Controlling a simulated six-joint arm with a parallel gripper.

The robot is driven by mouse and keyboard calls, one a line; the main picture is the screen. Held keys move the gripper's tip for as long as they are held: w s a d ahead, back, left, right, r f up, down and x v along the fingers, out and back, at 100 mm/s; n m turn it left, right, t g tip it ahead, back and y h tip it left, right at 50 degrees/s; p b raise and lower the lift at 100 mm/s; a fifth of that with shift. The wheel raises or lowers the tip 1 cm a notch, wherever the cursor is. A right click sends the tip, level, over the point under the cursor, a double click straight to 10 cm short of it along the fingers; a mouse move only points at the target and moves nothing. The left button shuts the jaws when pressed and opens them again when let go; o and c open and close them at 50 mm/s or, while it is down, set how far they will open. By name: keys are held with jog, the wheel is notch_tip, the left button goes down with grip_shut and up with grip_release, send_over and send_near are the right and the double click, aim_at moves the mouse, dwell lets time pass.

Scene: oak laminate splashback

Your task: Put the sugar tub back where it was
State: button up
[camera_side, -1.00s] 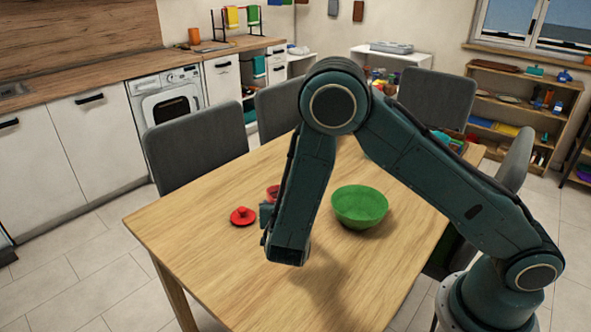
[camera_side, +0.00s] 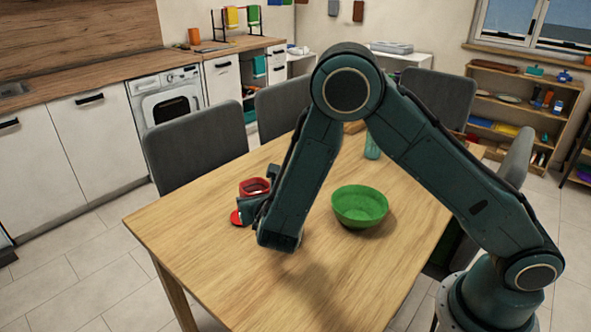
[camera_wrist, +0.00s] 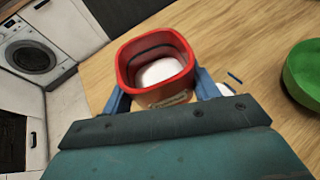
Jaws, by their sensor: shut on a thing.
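The sugar tub (camera_side: 254,186) is a red, square-sided, open-topped tub near the table's left side. In the wrist view the tub (camera_wrist: 124,62) shows white contents inside and a label on its near side. My gripper (camera_side: 256,199) is shut on it, with a blue finger on either side. The tub looks about upright; whether it is clear of the table I cannot tell.
A green bowl (camera_side: 360,207) stands right of my gripper and shows at the wrist view's right edge (camera_wrist: 302,75). A teal glass (camera_side: 372,147) stands farther back. The table's front left (camera_side: 190,240) is bare. Grey chairs (camera_side: 197,150) line the far side.

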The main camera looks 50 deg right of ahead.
jog(key=w+a+r+n+t+y, duration=0.1)
jog(key=w+a+r+n+y, duration=0.2)
jog(key=w+a+r, duration=0.1)
jog(key=shift+a+r, duration=0.2)
jog(key=shift+r, duration=0.25)
jog(key=shift+f, duration=0.1)
send_over(240, 255)
notch_tip(240, 255, down, 16)
jog(key=shift+w+f, duration=0.1)
dwell(0.5)
jog(key=shift+f, duration=1.85)
jog(key=shift+f, duration=0.1)
jog(key=o, duration=1.4)
jog(key=shift+c, duration=0.2)
